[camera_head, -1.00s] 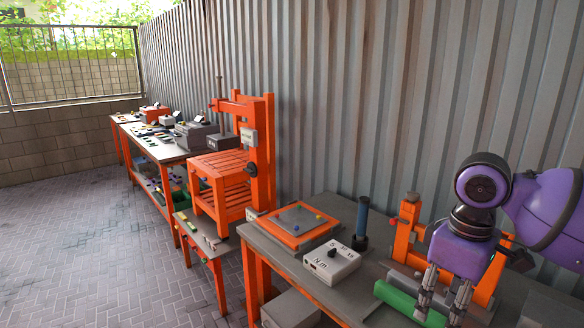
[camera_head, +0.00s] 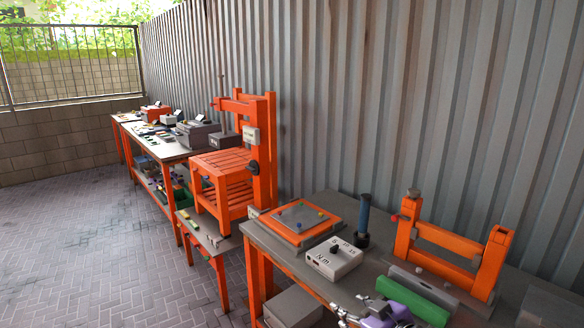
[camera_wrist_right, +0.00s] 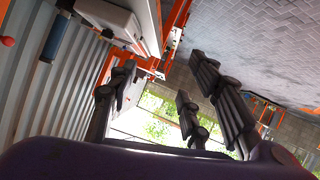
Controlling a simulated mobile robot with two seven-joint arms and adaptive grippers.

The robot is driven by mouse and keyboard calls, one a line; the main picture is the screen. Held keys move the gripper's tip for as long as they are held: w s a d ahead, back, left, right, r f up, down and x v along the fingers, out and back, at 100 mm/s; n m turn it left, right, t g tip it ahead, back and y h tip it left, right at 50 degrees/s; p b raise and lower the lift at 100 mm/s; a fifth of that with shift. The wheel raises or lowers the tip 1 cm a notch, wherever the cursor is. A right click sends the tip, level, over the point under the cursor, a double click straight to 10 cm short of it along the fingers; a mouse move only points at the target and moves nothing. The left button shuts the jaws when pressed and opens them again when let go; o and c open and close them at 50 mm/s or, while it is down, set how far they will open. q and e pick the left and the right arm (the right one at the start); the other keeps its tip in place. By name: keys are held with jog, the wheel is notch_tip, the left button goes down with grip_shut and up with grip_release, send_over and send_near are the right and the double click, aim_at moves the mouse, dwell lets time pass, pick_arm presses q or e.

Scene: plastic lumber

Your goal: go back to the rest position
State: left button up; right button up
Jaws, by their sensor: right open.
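My right gripper (camera_head: 352,307) shows at the bottom edge of the head view, low in front of the near workbench, with part of its purple body beside it. Its grey fingers are spread and nothing is seen between them. In the right wrist view the dark fingers (camera_wrist_right: 160,95) are also apart and empty, with the purple wrist along the bottom. Most of the right arm is outside the head view. My left gripper is not in view.
The near bench (camera_head: 285,258) holds an orange-framed board (camera_head: 298,218), a white "N m" box (camera_head: 334,259), a dark blue cylinder (camera_head: 363,215), a green block (camera_head: 412,301) and an orange frame (camera_head: 450,240). An orange press (camera_head: 262,150) stands beyond. Paved floor at left is clear.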

jog(key=s+d+f+m+g+h, duration=0.1)
jog(key=s+d+f+m+h, duration=0.1)
jog(key=s+f, duration=1.1)
jog(key=s+d+f+m+g+h, duration=0.1)
jog(key=s+f+m, duration=0.4)
jog(key=s+f, duration=0.8)
jog(key=s+d+h, duration=0.1)
jog(key=s+h, duration=0.1)
jog(key=s, duration=0.5)
jog(key=shift+s, duration=0.25)
